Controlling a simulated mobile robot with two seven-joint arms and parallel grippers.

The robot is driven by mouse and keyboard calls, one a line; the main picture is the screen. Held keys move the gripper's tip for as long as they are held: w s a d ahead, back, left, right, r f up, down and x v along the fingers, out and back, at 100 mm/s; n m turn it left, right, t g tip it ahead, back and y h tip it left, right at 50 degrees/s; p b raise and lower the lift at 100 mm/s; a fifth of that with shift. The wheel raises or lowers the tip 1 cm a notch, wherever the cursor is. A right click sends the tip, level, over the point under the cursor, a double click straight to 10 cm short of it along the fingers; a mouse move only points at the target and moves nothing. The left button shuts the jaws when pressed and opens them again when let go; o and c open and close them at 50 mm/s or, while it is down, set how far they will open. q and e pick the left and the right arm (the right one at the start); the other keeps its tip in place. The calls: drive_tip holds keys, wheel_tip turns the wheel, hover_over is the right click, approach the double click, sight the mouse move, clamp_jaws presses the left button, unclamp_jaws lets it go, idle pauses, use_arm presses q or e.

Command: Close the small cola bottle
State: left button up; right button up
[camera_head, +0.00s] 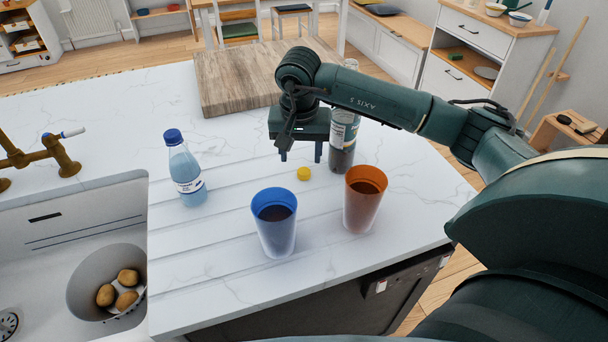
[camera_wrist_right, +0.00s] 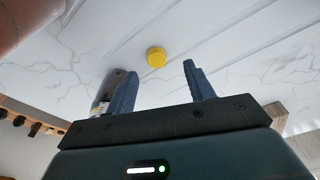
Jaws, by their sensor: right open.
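The small cola bottle (camera_head: 343,140) stands upright on the white counter, with dark liquid low in it; my right arm hides part of it. A yellow cap (camera_head: 303,173) lies on the counter to the left of the bottle, and it also shows in the right wrist view (camera_wrist_right: 156,56). My right gripper (camera_head: 302,157) is open and empty, pointing down above the counter, close to the cap and beside the bottle. In the right wrist view the cap appears beyond the gap between the fingers (camera_wrist_right: 160,82). My left gripper is not in view.
A blue cup (camera_head: 275,225) and an orange cup (camera_head: 363,200) stand in front of the gripper. A blue-capped water bottle (camera_head: 184,168) stands to the left. A wooden board (camera_head: 235,80) lies behind. The sink (camera_head: 70,225) holds a bowl (camera_head: 95,270) of potatoes.

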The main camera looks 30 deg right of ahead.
sight(304, 171)
drive_tip(key=f+b, duration=0.1)
drive_tip(key=f, duration=0.1)
drive_tip(key=d+f+b, duration=0.1)
drive_tip(key=f+b, duration=0.1)
drive_tip(key=shift+w+f, duration=0.15)
drive_tip(key=shift+f, duration=0.25)
drive_tip(key=shift+w+d+f, duration=0.1)
drive_tip(key=shift+f, duration=0.1)
drive_tip(key=shift+r, duration=0.1)
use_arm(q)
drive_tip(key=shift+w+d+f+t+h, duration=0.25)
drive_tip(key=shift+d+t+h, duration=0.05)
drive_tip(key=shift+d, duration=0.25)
use_arm(e)
drive_tip(key=c, duration=1)
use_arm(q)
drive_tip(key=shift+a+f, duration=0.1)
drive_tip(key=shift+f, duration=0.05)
use_arm(e)
drive_tip(key=shift+r, duration=0.1)
